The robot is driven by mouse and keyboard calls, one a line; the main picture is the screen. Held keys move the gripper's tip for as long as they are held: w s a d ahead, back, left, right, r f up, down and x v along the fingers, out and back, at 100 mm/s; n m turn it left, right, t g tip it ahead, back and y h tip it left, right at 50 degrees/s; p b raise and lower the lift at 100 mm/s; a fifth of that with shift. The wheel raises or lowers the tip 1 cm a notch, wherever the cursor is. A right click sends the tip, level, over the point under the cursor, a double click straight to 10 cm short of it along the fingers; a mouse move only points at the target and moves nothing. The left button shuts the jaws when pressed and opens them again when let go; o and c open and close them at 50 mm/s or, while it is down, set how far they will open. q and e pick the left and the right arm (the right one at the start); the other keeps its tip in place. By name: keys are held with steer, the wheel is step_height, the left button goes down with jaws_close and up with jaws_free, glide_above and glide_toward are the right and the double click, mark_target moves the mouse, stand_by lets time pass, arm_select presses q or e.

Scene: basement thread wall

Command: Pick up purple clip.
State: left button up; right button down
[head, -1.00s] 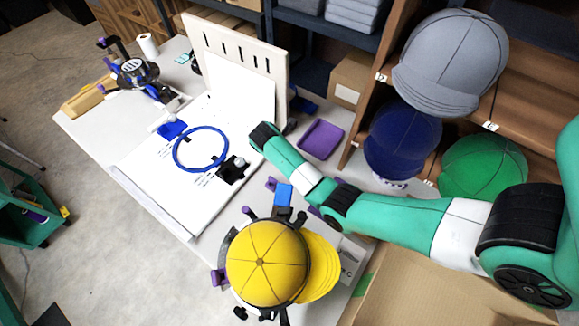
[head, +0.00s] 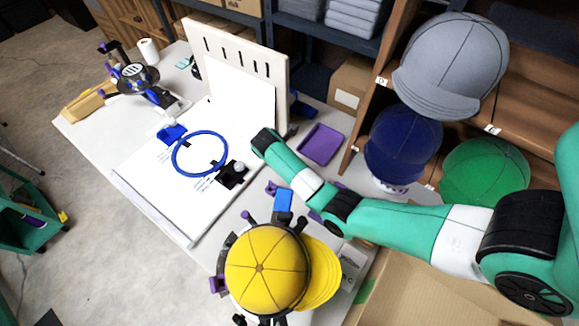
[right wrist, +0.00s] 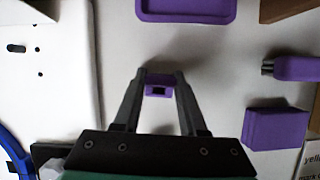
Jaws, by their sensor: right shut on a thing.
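In the right wrist view a small purple clip (right wrist: 158,88) with a dark slot sits between the two fingers of my right gripper (right wrist: 158,80), which is shut on it. The pale tabletop shows around it. In the head view my right arm reaches in from the right to the strip between the white board and the purple tray. The fingers and the held clip are hidden there behind the wrist. Another purple clip (right wrist: 295,68) with dark prongs and a purple block (right wrist: 275,130) lie to the right in the wrist view. My left gripper is not in view.
A purple tray (head: 320,144) lies beyond the wrist. A blue ring (head: 176,160) lies on the white board (head: 160,205). An upright slotted panel (head: 245,55) stands behind. A yellow cap (head: 262,270) sits on a ringed frame in front, and shelved caps (head: 450,60) are at right.

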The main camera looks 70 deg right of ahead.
steer(key=shift+r+p, duration=0.45)
steer(key=shift+r, duration=0.2)
step_height(320, 180, up, 3)
steer(key=shift+s+r+p, duration=0.1)
steer(key=shift+p, duration=1.15)
steer(key=s+a+r+p, duration=0.8)
steer(key=s+a+p, duration=0.1)
steer(key=p, duration=0.3)
steer(key=shift+s+a+r, duration=0.25)
steer(key=shift+s, duration=0.25)
